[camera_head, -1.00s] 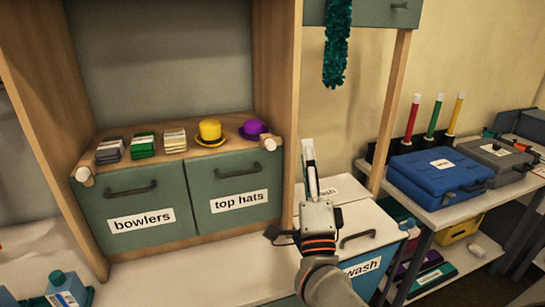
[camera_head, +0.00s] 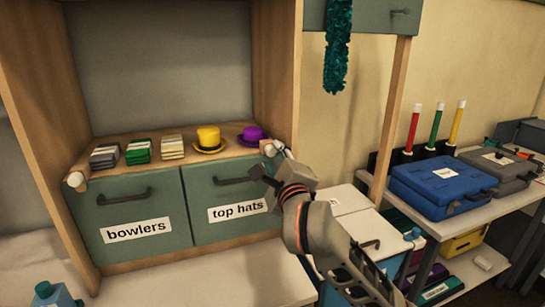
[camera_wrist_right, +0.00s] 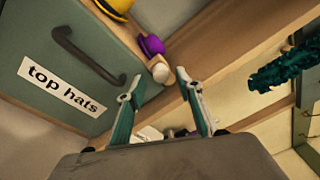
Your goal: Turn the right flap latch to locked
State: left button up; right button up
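The right flap latch (camera_head: 268,148) is a white round knob at the right front edge of the wooden shelf, by the top corner of the flap labelled "top hats" (camera_head: 228,202). In the right wrist view the latch (camera_wrist_right: 160,72) lies between and just beyond my two fingertips. My right gripper (camera_wrist_right: 160,77) is open with nothing between its fingers. In the head view my right gripper (camera_head: 278,157) is close to the latch, partly hidden by its own wrist. I cannot tell whether it touches. My left gripper is not in view.
A matching white latch (camera_head: 76,180) is at the left of the "bowlers" flap (camera_head: 137,215). A yellow hat (camera_head: 208,138) and a purple hat (camera_head: 252,135) sit on the shelf just behind. A wooden post (camera_head: 283,80) rises beside the latch.

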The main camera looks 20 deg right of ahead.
jog(key=shift+w+d, duration=0.2)
jog(key=shift+w, duration=0.85)
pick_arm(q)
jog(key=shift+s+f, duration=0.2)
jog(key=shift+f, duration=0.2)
pick_arm(e)
grip_shut()
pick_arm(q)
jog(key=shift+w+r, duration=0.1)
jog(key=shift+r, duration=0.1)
